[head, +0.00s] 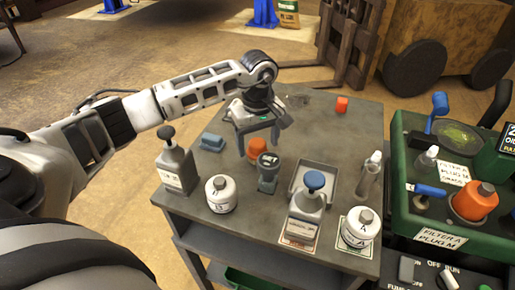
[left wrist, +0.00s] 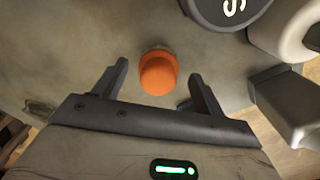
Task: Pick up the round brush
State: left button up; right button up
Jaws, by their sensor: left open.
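My left gripper (head: 257,143) is open over the grey table, pointing down. An orange round-topped piece (head: 256,150), possibly the round brush, stands on the table beneath and between its fingers. In the left wrist view the orange piece (left wrist: 158,73) shows from above between the two spread fingers, with a gap on each side. No bristles can be made out, so I cannot tell for sure that it is the brush. My right gripper is not in view.
A dark grey container (head: 268,173) stands close in front of the orange piece. A green machine (head: 440,215) is right.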

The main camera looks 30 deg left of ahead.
pick_arm(q)
jog(key=shift+f, duration=1.3)
jog(key=c, duration=1.1)
jog(key=shift+w+r, duration=0.1)
jog(key=shift+r, duration=0.3)
notch_tip(320, 180, up, 2)
jog(key=shift+r, duration=0.15)
jog(key=w+d+r, duration=0.1)
jog(key=d+r, duration=0.2)
jog(key=d, duration=0.1)
jog(key=w+d+r+b, duration=0.1)
jog(key=d+r, duration=0.2)
jog(key=d, duration=0.2)
jog(key=w+d+r+b, duration=0.1)
jog(key=d+r, duration=0.3)
jog(key=shift+w+d, duration=0.3)
jog(key=shift+w, duration=0.05)
